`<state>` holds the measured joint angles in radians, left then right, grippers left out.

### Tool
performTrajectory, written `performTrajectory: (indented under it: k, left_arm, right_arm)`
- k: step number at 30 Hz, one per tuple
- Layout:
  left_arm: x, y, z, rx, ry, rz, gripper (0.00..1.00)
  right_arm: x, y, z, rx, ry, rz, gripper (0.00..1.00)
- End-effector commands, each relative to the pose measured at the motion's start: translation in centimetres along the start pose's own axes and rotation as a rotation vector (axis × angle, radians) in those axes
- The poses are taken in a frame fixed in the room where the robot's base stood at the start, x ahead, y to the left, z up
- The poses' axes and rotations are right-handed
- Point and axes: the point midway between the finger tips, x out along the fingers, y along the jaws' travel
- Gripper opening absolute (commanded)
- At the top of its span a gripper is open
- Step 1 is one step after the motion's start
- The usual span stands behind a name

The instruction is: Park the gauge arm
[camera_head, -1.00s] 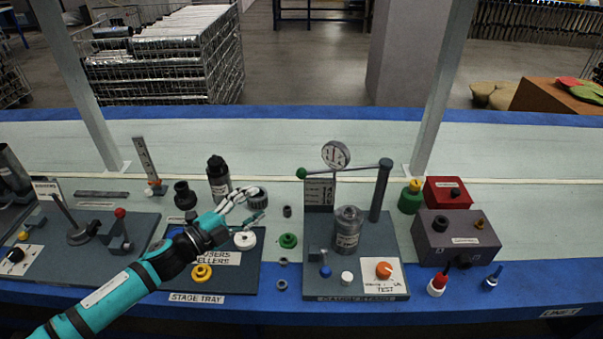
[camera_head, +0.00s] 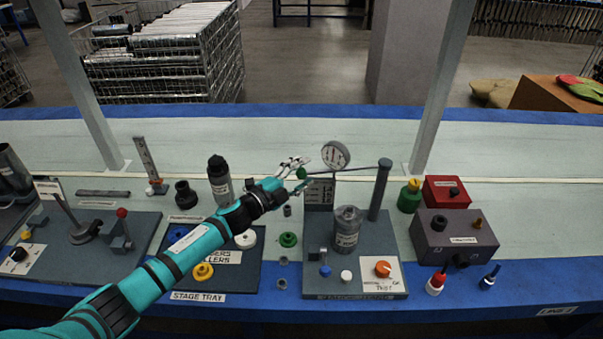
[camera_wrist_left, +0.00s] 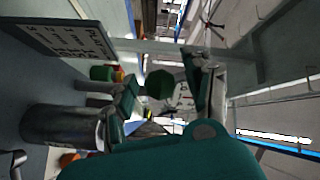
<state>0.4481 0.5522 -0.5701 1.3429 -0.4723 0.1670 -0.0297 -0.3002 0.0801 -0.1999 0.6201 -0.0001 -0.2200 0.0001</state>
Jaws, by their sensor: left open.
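The gauge arm (camera_head: 350,170) is a thin bar running left from the top of a dark post (camera_head: 380,190) on the gauge stand. A round gauge dial (camera_head: 336,155) sits on the bar, and a green knob (camera_head: 301,173) is at its left end. My left gripper (camera_head: 304,174) is open at the green knob. In the left wrist view the knob (camera_wrist_left: 159,84) shows between the two open fingers (camera_wrist_left: 165,88); I cannot tell whether they touch it. A grey metal cylinder (camera_head: 347,229) stands on the stand below the dial. My right gripper is not in view.
A printed plate (camera_head: 320,193) stands upright just below the gauge arm. The stage tray (camera_head: 245,278) lies under my left arm. A grey box (camera_head: 455,238), a red box (camera_head: 447,192) and a green bottle (camera_head: 409,196) stand right of the gauge stand.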

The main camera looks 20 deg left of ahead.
Motion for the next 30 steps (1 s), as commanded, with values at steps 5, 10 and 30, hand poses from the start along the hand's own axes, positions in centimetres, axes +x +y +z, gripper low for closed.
performTrajectory:
  k: [5, 10, 30]
  left_arm:
    - [0.14, 0.04, 0.01, 0.000, 0.000, 0.001, 0.52]
    - [0.11, 0.04, 0.02, 0.000, 0.000, 0.001, 0.42]
    - [0.05, 0.08, 0.09, -0.001, -0.001, 0.002, 0.00]
  right_arm:
    - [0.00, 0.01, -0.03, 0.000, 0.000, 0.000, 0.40]
    - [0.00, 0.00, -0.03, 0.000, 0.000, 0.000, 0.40]
    - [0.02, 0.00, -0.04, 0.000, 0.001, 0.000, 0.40]
